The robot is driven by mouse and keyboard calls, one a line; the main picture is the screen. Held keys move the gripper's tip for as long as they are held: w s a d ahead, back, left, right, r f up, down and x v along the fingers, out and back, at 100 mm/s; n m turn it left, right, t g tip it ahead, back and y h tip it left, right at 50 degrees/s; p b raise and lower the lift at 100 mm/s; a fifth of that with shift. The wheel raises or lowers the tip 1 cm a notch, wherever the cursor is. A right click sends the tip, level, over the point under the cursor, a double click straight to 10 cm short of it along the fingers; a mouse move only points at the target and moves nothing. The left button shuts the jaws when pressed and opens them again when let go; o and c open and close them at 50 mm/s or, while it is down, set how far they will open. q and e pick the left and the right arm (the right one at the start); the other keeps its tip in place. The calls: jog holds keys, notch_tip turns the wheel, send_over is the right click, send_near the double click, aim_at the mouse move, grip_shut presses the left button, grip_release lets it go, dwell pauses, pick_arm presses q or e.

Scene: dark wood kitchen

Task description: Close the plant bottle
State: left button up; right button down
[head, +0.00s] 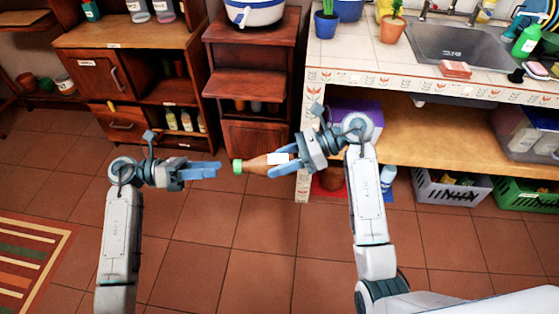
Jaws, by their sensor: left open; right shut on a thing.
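A brown bottle (257,164) with a pale label (278,159) lies roughly level in the air, its neck toward the left. A green cap (238,167) sits at the neck end; I cannot tell how tightly it is on. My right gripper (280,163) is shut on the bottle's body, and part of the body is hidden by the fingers. My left gripper (217,170) is open and empty, just left of the green cap, with a small gap between its fingertips and the cap.
A tiled counter (355,58) with plants and a sink (455,42) stands at the upper right. A wooden shelf (430,135) and crates (450,190) are below it. Dark wood cabinets (250,80) stand behind the grippers. The tiled floor (215,250) below them is clear.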

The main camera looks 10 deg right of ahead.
pick_arm(q)
jog(key=a, duration=0.6)
jog(key=shift+a, duration=0.4)
jog(key=shift+w, duration=0.1)
